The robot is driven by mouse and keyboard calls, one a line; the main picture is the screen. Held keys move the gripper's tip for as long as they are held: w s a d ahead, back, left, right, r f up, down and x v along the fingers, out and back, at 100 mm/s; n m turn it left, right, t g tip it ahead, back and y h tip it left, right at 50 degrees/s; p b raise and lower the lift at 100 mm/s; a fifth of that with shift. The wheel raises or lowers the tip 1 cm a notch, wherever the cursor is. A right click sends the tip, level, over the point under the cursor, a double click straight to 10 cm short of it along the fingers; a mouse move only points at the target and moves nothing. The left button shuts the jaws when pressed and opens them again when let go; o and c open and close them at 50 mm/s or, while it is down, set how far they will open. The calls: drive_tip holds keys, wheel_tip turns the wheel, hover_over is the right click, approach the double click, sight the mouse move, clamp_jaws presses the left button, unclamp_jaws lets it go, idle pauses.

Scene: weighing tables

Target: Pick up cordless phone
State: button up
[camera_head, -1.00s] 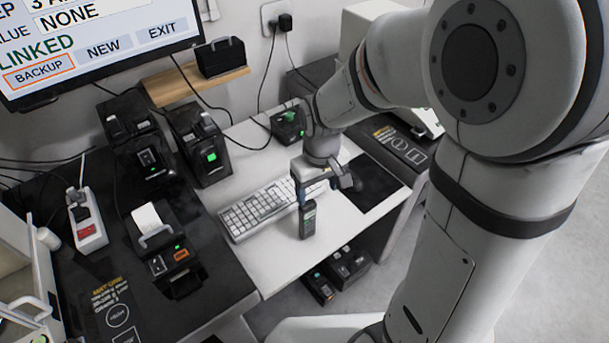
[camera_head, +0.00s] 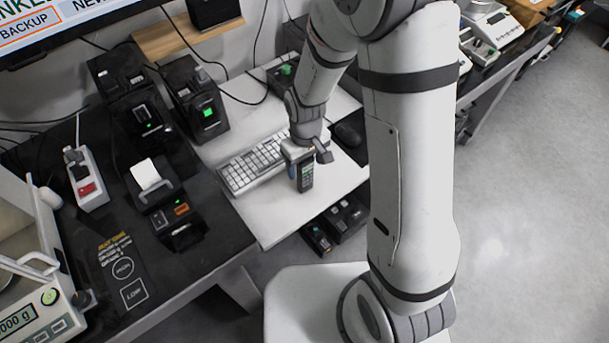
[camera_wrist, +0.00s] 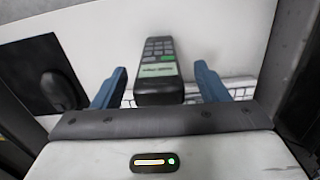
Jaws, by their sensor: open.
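The cordless phone (camera_head: 305,177) is dark with a keypad and a small lit green screen. It is at the front part of the white table, in front of the keyboard. My gripper (camera_head: 299,166) is at the phone, pointing down. In the wrist view the phone (camera_wrist: 159,70) lies between the two blue fingers of my gripper (camera_wrist: 160,85), with a visible gap on each side. The fingers are open and do not touch the phone there. The phone's underside contact with the table is hard to make out.
The white keyboard (camera_head: 252,165) is just behind the phone. A black mouse (camera_head: 347,134) is to the right; it also shows in the wrist view (camera_wrist: 57,90). Black devices (camera_head: 200,108) stand to the left. Dark boxes (camera_head: 335,222) sit below the tabletop.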

drive_tip(key=c, duration=1.5)
